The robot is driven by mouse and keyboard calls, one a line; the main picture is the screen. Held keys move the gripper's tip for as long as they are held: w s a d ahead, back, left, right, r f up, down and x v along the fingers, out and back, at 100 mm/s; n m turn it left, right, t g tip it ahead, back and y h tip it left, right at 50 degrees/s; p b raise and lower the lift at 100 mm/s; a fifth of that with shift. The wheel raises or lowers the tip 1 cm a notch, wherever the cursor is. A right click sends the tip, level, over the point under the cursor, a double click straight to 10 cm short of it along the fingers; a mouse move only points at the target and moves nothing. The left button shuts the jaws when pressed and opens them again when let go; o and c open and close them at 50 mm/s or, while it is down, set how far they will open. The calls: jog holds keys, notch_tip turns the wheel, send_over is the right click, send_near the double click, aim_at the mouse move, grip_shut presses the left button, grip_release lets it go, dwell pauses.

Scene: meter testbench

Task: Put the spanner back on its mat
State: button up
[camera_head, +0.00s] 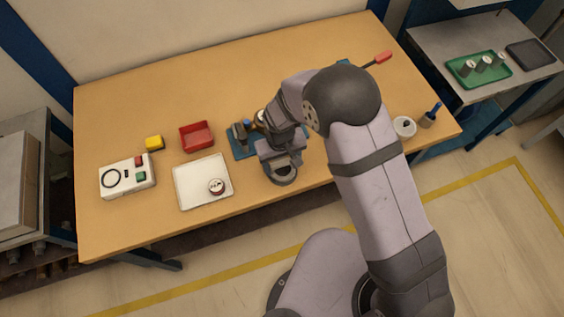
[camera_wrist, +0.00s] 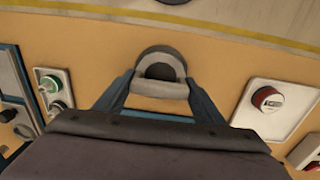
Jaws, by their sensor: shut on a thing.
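My gripper (camera_head: 281,170) points down near the front of the wooden table, in the middle; its two dark fingers (camera_wrist: 160,86) also show in the wrist view. They are shut on a grey rounded piece with a dark centre, which seems to be the spanner (camera_wrist: 160,58). The rest of it is hidden behind my gripper. A blue mat (camera_head: 240,153) lies on the table just left of and behind my gripper, partly covered by my arm. A blue strip also shows between the fingers in the wrist view. I cannot tell whether the held piece touches the table.
Left of the mat are a white tray (camera_head: 187,204) with a round meter (camera_head: 217,186), a red bin (camera_head: 197,135), a yellow block (camera_head: 154,143) and a white test box (camera_head: 112,187). A red-handled tool (camera_head: 377,60) and a white round item (camera_head: 404,127) are at right.

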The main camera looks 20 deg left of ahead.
aim_at(281, 162)
jog(key=shift+f, duration=0.3)
jog(key=shift+f, duration=0.2)
jog(key=o, duration=1.4)
jog(key=shift+s+a+r+b, duration=0.1)
jog(key=shift+r+b, duration=0.9)
jog(key=shift+r, duration=2.1)
jog(key=shift+s+r+b, duration=0.1)
jog(key=shift+r+b, duration=0.9)
jog(key=shift+r, duration=2.1)
